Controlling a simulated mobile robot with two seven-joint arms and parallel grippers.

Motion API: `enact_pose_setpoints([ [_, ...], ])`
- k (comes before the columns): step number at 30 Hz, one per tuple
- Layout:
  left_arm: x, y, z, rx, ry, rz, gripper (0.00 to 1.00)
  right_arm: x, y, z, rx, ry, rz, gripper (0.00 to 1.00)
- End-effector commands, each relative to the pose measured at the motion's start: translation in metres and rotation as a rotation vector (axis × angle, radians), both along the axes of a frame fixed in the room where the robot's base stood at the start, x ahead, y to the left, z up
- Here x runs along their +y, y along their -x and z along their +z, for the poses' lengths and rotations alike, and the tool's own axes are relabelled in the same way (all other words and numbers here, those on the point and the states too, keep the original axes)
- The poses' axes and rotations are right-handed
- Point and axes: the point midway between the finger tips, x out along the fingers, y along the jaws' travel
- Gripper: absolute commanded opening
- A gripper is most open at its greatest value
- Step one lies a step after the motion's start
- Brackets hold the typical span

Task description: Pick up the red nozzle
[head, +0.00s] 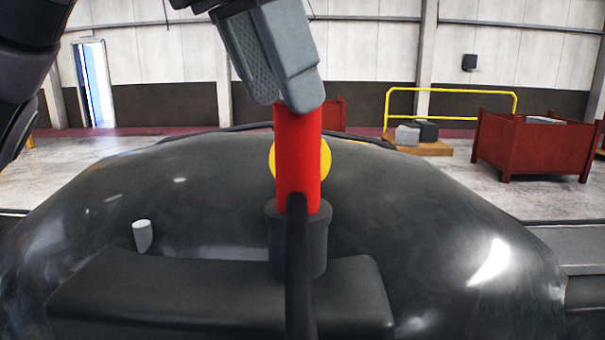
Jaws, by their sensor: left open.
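The red nozzle (297,150) stands upright near the middle of the head view. Its lower end sits in a dark round holder (283,245), and a black hose (299,275) hangs down in front. My left gripper (297,98) comes down from the top, with its grey fingers at the nozzle's upper end. The fingers overlap and hide the nozzle's top. The gripper is open; I cannot tell whether it touches the nozzle. My right gripper is out of view.
A large glossy dark rounded casting (440,230) fills the foreground, with a small grey peg (142,236) at left. A yellow disc (326,160) shows behind the nozzle. Farther back are a red crate (530,148), a yellow rail (450,90) and grey blocks (407,135) on a pallet.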

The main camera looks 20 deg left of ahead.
Motion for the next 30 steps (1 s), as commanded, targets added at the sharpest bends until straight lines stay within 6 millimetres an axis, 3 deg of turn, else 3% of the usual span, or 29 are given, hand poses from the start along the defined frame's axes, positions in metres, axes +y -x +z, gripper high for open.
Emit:
enact_pose_setpoints([
  [12,-0.012,-0.012,-0.049,0.001,0.0,0.001,0.51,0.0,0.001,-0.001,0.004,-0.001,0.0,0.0],
  [21,-0.013,-0.013,-0.054,0.0,0.002,0.001,0.51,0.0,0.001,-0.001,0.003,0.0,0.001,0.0],
  [23,-0.013,-0.013,-0.054,0.0,0.002,0.001,0.35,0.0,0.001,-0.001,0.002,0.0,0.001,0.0],
  [24,-0.013,-0.013,-0.053,0.0,0.002,0.001,0.22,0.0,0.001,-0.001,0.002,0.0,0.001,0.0],
  [30,-0.013,-0.013,-0.052,-0.002,0.003,0.001,0.17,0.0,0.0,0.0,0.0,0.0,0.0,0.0],
])
